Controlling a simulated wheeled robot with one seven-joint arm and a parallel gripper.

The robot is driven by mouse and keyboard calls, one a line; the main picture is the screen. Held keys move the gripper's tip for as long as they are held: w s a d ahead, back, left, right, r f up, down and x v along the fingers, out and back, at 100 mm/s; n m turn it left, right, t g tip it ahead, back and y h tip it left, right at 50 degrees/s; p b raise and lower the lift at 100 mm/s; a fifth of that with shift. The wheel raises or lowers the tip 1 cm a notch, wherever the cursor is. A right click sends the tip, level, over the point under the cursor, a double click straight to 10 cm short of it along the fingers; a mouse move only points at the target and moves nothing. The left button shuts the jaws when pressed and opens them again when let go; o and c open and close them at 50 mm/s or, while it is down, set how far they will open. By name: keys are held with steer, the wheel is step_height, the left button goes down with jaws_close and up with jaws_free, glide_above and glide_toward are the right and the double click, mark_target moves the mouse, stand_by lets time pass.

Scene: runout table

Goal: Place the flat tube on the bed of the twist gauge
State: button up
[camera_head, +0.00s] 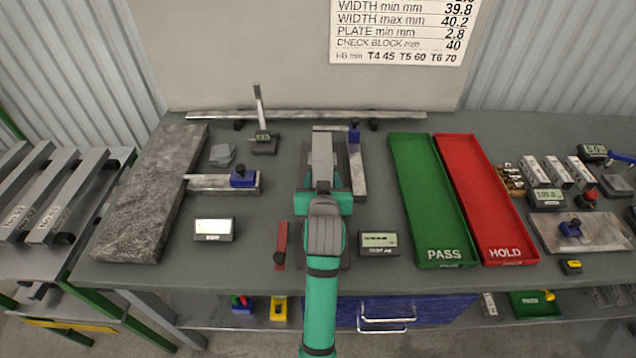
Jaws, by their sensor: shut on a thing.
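My gripper (323,196), at the end of my green and grey arm, is shut on a grey flat tube (322,152) in the middle of the table. The tube points away from me toward the back; its near part is hidden by my gripper and wrist. Below and beside it is a dark long bed (341,160), which looks like the twist gauge, with a display box (379,244) at its near right. The tube is over this bed, roughly in line with it. I cannot tell whether they touch.
A red-handled piece (281,246) lies left of my wrist. The green PASS tray (423,185) and red HOLD tray (487,195) are to the right. A granite plate (145,205) lies left.

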steer(key=shift+d+f, duration=0.2)
steer(key=shift+f, duration=0.9)
steer(key=shift+a, duration=0.1)
steer(key=o, duration=1.5)
steer(key=shift+f, duration=0.15)
steer(key=shift+c, duration=0.2)
steer(key=v, duration=1.2)
steer(key=shift+a, duration=0.1)
steer(key=shift+w, duration=0.1)
